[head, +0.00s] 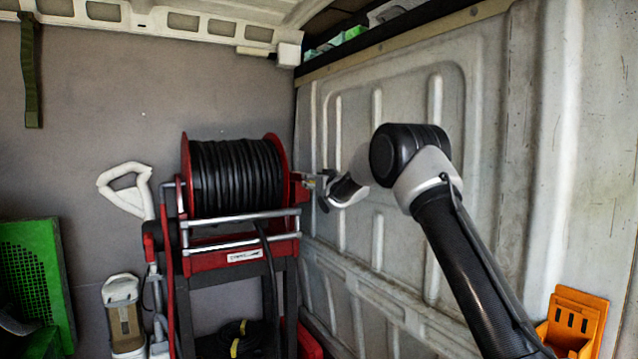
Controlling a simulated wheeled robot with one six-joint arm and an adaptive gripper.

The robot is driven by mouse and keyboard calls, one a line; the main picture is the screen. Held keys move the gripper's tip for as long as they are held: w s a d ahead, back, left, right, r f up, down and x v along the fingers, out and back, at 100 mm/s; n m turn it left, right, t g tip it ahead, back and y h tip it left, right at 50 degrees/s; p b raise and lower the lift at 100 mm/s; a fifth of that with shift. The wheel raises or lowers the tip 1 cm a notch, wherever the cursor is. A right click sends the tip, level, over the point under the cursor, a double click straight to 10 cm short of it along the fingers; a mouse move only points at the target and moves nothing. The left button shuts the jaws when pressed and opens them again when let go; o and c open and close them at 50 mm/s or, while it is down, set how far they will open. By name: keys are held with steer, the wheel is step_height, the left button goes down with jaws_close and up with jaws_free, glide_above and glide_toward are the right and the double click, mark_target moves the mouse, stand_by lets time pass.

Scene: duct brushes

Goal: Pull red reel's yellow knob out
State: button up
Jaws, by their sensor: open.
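The red reel (279,147) stands left of centre in the head view, wound with black hose (235,177) and mounted on a red and silver frame (240,218). My gripper (313,183) is open at the right side of the reel, close to its red side plate. It comes in from the right, with my arm curving behind it. I cannot make out the yellow knob; it is too small or hidden near my gripper. I cannot tell whether the fingers touch anything there.
The ribbed white van wall (400,250) runs close behind my arm on the right. A green crate (35,275) and a white-handled shovel (130,190) stand left of the reel. An orange holder (578,315) is at the lower right.

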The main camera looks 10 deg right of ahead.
steer(key=v, duration=1.1)
steer(key=shift+s, duration=0.2)
steer(key=s+d+f+g+h, duration=0.2)
steer(key=d+f+g+h, duration=0.1)
steer(key=f, duration=0.7)
steer(key=s+d+f+m+g+h, duration=0.2)
steer(key=s+d+f+g, duration=0.25)
steer(key=s+f, duration=0.35)
steer(key=s+d+r+g, duration=0.1)
steer(key=s+r, duration=0.1)
steer(key=s, duration=1.4)
steer(key=s+d+r+m+g, duration=0.1)
steer(key=s+r+g, duration=0.1)
steer(key=s, duration=1.4)
steer(key=s+d+r+g, duration=0.2)
steer(key=s, duration=1.4)
steer(key=shift+s+m+h, duration=0.15)
steer(key=shift+m+h, duration=0.15)
